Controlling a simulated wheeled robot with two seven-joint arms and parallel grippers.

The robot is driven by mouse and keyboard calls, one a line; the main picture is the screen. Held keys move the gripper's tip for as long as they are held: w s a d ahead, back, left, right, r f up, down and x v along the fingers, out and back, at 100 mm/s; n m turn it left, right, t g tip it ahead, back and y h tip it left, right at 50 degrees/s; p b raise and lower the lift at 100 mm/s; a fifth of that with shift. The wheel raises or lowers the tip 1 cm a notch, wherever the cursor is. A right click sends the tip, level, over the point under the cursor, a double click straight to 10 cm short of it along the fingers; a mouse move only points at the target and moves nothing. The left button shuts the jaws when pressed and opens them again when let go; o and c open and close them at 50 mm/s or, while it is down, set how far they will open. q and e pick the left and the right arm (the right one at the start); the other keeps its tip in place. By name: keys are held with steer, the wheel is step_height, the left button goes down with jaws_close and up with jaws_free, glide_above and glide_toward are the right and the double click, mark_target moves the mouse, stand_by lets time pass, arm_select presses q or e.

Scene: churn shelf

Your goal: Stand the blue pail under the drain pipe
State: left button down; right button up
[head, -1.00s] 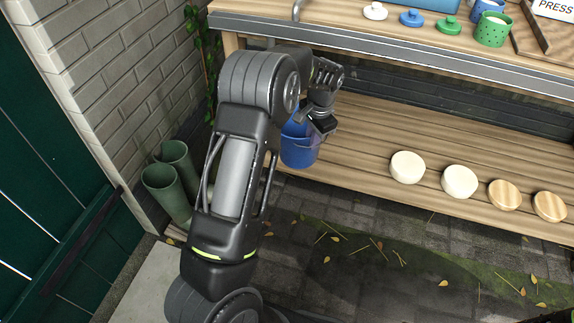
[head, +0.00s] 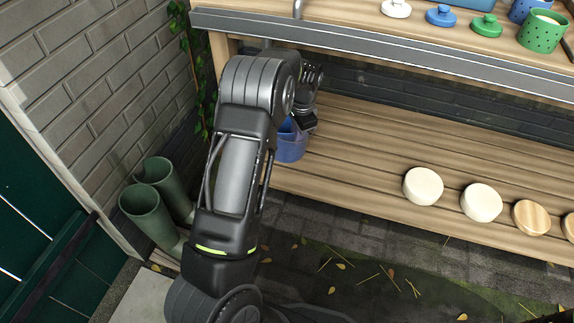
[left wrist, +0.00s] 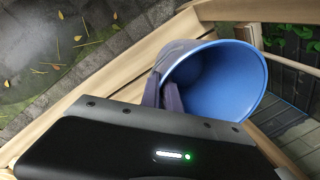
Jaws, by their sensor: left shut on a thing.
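The blue pail (head: 291,148) is at the left end of the lower slatted shelf, partly hidden behind my left arm. It looks roughly upright; I cannot tell whether its base touches the shelf. My left gripper (head: 303,122) is shut on its rim. In the left wrist view the fingers (left wrist: 166,93) pinch the near side of the open pail (left wrist: 225,82), which looks empty. My right gripper is not in view.
Round cream pieces (head: 423,186) and wooden ones (head: 530,217) stand along the shelf's right part. The shelf (head: 350,150) between them and the pail is clear. Green boots (head: 150,212) stand left by the brick wall. The bench top's front edge (head: 390,48) overhangs the shelf.

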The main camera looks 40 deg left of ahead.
mark_target(295, 154)
arm_select(q)
steer(key=shift+f+b, duration=0.95)
steer(key=shift+f, duration=1.55)
steer(key=shift+f+b, duration=1.05)
steer(key=shift+f, duration=1.55)
steer(key=c, duration=1.6)
jaws_free()
